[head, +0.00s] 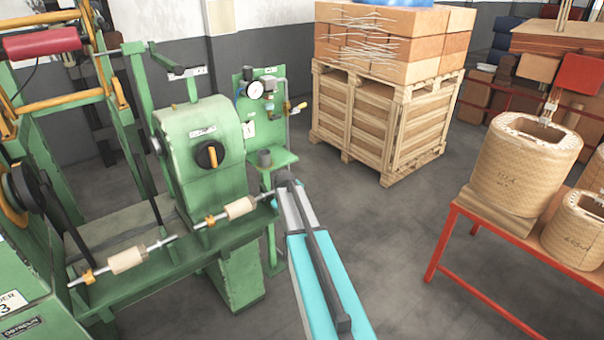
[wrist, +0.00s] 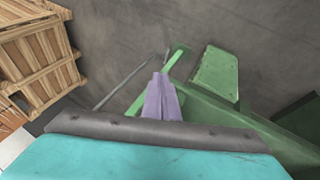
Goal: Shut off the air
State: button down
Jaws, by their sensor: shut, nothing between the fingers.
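The air panel (head: 249,128) is a green upright plate beside the green winding machine in the head view. It carries a round white gauge (head: 255,90) and metal fittings. In the wrist view my gripper (wrist: 162,95) shows as narrow purplish fingers, shut and empty. The valve handle cannot be made out in the wrist view.
The green machine (head: 205,140) with a black knob and a shaft (head: 180,236) holding pale spools stands left of my arm. A wooden crate (head: 385,120) with boxes stands behind right. A red table (head: 465,210) with wrapped coils is at right. Grey floor between is clear.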

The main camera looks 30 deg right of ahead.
jog(key=s+a+f+m+g+y+b, duration=0.15)
jog(key=s+a+f+g, duration=0.35)
jog(key=s+a+f, duration=1.65)
jog(key=s+a+f+g+b, duration=0.1)
jog(key=s+a+f, duration=0.2)
jog(key=s, duration=0.6)
jog(key=s+a+f+m+g+y+b, duration=0.1)
jog(key=s+a+f+g, duration=0.1)
jog(key=s, duration=0.8)
jog(key=s+a+f+g+y+b, duration=0.1)
jog(key=s+a+f, duration=0.4)
jog(key=s, duration=0.5)
jog(key=shift+s+f+g, duration=0.25)
jog(key=shift+f+g, duration=0.45)
jog(key=shift+f, duration=0.1)
